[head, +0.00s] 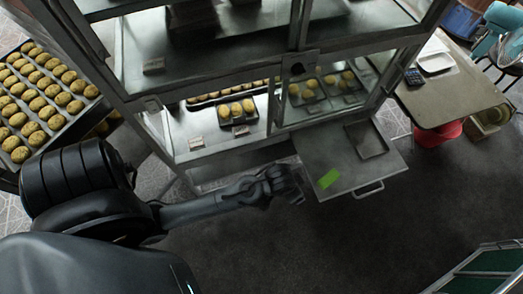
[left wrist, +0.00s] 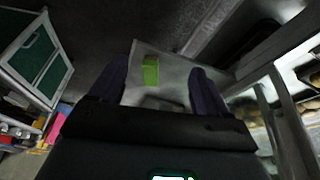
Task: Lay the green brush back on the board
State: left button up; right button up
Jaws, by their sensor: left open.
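The green brush (head: 328,179) is a small bright green block that appears to lie on the grey board (head: 335,153), near its front left edge. The board sticks out from the cabinet front and has a handle. My left gripper (head: 293,183) is just left of the brush and beside the board's left edge. In the left wrist view, the fingers (left wrist: 160,82) are spread apart, and the green brush (left wrist: 150,71) shows beyond them, between the fingertips and not held. My right gripper is not in view.
A glass-fronted metal cabinet (head: 235,142) with trays of cookies stands behind the board. A large cookie tray (head: 45,105) is at the left. A table (head: 450,90) with a calculator is at the right. A green-panelled object (head: 490,270) stands at the lower right. The floor in front is clear.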

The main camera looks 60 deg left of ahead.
pick_arm(q)
jog(key=s+a+r, duration=0.1)
jog(key=s+r, duration=0.2)
jog(key=s, duration=0.2)
jog(key=s+a+r+m, duration=0.1)
jog(key=s+a+r, duration=0.1)
jog(key=s, duration=0.4)
jog(key=shift+a+r, duration=0.3)
jog(key=shift+r, duration=0.5)
jog(key=shift+w, duration=0.1)
